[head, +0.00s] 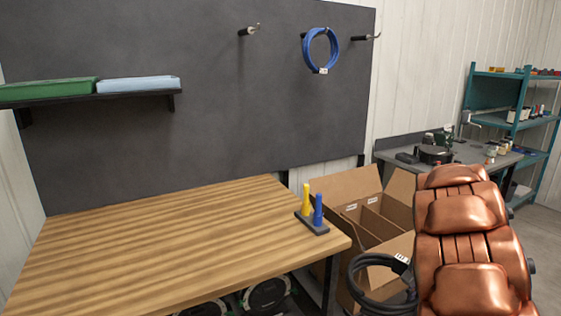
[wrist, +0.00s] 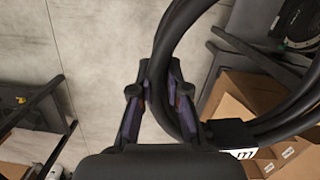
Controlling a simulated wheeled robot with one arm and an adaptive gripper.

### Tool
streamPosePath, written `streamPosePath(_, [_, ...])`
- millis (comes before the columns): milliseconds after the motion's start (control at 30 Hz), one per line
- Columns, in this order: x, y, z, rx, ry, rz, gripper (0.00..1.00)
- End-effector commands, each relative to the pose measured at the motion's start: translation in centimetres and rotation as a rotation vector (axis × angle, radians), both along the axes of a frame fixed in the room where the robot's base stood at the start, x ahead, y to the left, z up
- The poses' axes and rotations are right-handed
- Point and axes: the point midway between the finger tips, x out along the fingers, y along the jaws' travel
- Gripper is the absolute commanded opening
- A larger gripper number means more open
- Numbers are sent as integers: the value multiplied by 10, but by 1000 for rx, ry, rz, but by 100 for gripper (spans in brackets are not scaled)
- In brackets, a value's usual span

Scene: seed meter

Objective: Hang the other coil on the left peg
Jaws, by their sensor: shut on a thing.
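A black coil (wrist: 163,45) with a white label is held by my gripper (wrist: 160,72), whose fingers are shut on its tubing in the wrist view. The coil also shows low in the head view (head: 372,260), in front of the open carton; there my copper arm hides the gripper. The left peg (head: 249,30) on the grey wall panel is bare. A blue coil (head: 307,53) with a white tag hangs on the middle peg (head: 304,35). The right peg (head: 366,37) is bare.
A wooden bench (head: 160,245) stands below the panel, its top mostly clear. A small stand with yellow and blue posts (head: 312,227) sits at its right corner. An open divided carton (head: 345,188) is beside it. A shelf (head: 90,98) with green and pale-blue items juts out at left.

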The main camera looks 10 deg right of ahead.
Motion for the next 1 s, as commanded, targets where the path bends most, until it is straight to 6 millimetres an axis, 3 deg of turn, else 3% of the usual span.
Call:
streamPosePath(200, [47,57,-9,-1,3,278,0])
streamPosePath(500, [94,146,-22,-1,3,655,0])
streamPosePath(800, [119,233,-35,7,6,988,0])
streamPosePath(1000, [125,264,-39,11,6,1103,0])
